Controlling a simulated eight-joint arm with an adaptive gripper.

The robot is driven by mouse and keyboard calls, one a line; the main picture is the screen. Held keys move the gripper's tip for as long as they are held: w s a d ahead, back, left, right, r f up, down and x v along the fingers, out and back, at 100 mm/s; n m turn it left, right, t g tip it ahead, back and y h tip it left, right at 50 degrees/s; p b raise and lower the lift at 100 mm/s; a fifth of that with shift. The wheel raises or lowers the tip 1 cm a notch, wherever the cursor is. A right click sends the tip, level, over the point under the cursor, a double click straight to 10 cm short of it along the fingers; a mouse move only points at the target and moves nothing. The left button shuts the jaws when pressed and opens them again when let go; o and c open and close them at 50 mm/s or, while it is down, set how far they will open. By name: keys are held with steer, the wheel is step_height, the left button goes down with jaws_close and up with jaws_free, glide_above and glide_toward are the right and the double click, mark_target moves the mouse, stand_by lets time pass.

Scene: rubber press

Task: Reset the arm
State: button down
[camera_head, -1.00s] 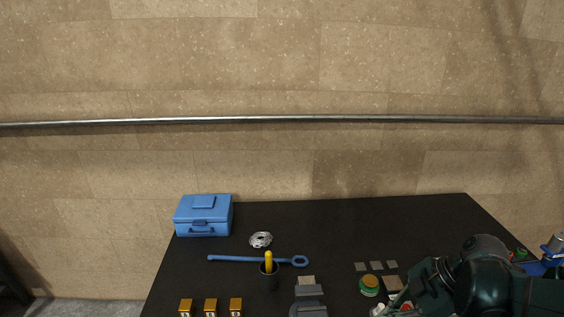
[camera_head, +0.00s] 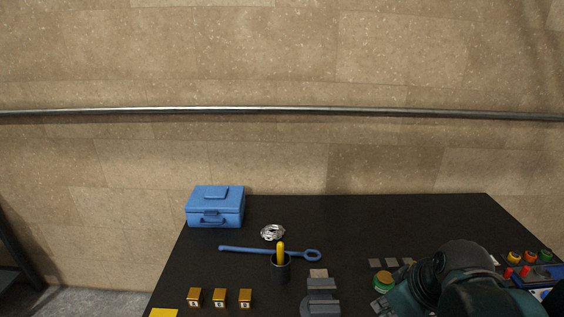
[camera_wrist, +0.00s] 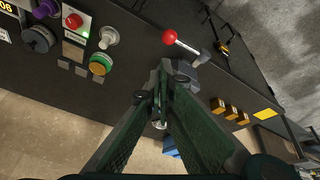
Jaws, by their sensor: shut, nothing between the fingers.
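My gripper (camera_wrist: 160,95) shows in the wrist view with its two dark green fingers brought together, shut and empty above the black table (camera_wrist: 140,50). A lever with a red ball knob (camera_wrist: 169,37) stands just beyond the fingertips in that view; I cannot tell if they touch its grey base. In the head view my dark green arm (camera_head: 450,285) is at the lower right over the table, and its gripper end is hidden there.
A blue toolbox (camera_head: 215,207), blue wrench (camera_head: 245,250), black cup (camera_head: 281,268) and several yellow blocks (camera_head: 219,298) are further left. Coloured buttons (camera_head: 515,258) stand at the right. The table's back middle is clear.

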steer(key=shift+s+a+r+m+t+h+b, duration=0.15)
steer(key=shift+a+r+m+t+b, duration=0.3)
steer(key=shift+m, duration=0.55)
steer(key=shift+w+a+r+m+t+h+b, duration=0.1)
steer(key=shift+a+r+m+t+h+b, duration=0.25)
steer(key=shift+m, duration=0.65)
steer(key=shift+s+a+r+m+t+h+b, duration=0.1)
steer(key=shift+a+r+m+t+b, duration=0.45)
steer(key=shift+m, duration=0.45)
steer(key=shift+d+f, duration=0.1)
steer(key=shift+f, duration=0.05)
